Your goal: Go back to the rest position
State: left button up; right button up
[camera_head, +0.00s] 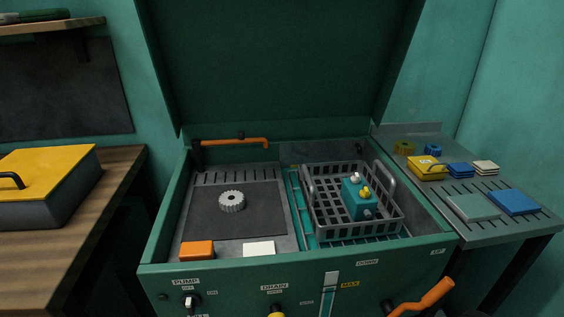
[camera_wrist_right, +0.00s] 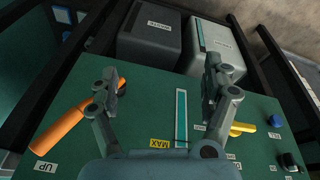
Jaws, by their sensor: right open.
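My right gripper (camera_wrist_right: 162,85) shows in the right wrist view with its two fingers spread apart and nothing between them. It is in front of the green panel (camera_wrist_right: 150,120) of the washer-like station. An orange lever (camera_wrist_right: 62,130) is left of the left finger, apart from it or behind it; I cannot tell the exact gap. The same lever (camera_head: 425,298) shows at the lower right in the head view. Neither gripper shows in the head view, and my left gripper is in no view.
The green station's lid (camera_head: 280,65) stands open. Its basin holds a grey gear (camera_head: 231,201) and a wire basket (camera_head: 325,230) with a teal part (camera_head: 358,198). A side table (camera_head: 490,235) with pads stands right, a wooden bench (camera_head: 50,255) with a yellow-lidded box (camera_head: 50,175) left.

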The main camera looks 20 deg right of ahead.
jog(key=s+d+f+g+b, duration=0.1)
jog(key=s+f+b, duration=0.25)
jog(key=f, duration=0.75)
jog(key=s+f+b, duration=0.2)
jog(key=s+f, duration=0.3)
jog(key=f, duration=0.6)
pick_arm(q)
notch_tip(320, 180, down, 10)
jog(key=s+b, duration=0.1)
jog(key=b, duration=0.2)
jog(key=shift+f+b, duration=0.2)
jog(key=shift+b, duration=0.15)
pick_arm(e)
jog(key=s+f+g, duration=0.1)
jog(key=s+f, duration=1)
jog(key=s, duration=0.1)
jog(key=shift+s+d+f, duration=0.35)
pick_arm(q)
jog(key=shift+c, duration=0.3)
pick_arm(e)
jog(key=shift+c, duration=0.3)
